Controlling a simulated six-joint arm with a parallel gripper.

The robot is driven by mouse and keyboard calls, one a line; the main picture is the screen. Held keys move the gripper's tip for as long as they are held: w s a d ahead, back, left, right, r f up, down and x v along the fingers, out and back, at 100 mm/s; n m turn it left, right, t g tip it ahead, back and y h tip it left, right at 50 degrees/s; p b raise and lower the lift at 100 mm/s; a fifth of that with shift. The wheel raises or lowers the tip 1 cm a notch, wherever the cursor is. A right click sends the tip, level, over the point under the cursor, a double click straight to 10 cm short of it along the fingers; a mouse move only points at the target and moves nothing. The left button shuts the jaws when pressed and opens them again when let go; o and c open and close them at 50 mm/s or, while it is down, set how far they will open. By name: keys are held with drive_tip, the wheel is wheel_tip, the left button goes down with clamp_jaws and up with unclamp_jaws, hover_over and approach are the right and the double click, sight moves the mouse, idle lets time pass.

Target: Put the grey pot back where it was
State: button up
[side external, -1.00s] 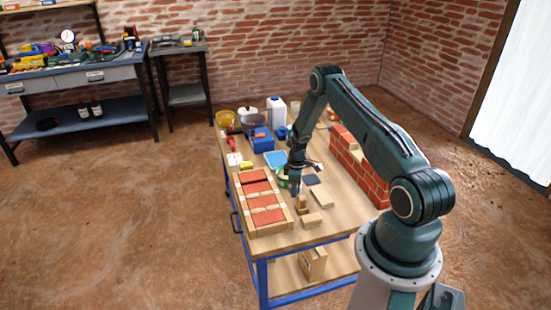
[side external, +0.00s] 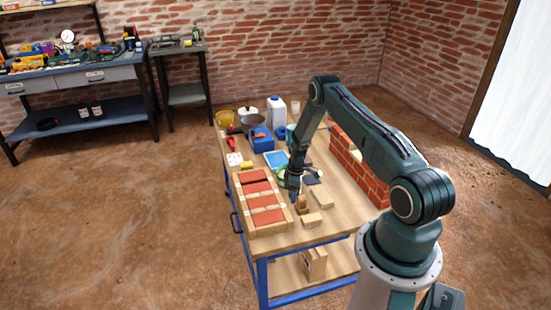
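A grey, bowl-like vessel that looks like the grey pot (side external: 252,121) stands at the far left of the wooden workbench, behind a blue box (side external: 262,138). My gripper (side external: 294,198) points down over the near middle of the bench, well apart from the pot. Its fingertips are close to a small wooden block (side external: 302,206); I cannot tell whether they touch it. The fingers are too small and dark to tell open from shut.
A small brick wall (side external: 373,187) stands at the bench's right edge. A wooden frame with red bricks (side external: 262,217) lies at the left front. Loose wooden blocks (side external: 312,220) lie near my gripper.

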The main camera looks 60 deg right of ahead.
drive_tip(key=shift+r, duration=0.1)
drive_tip(key=shift+r, duration=6.1)
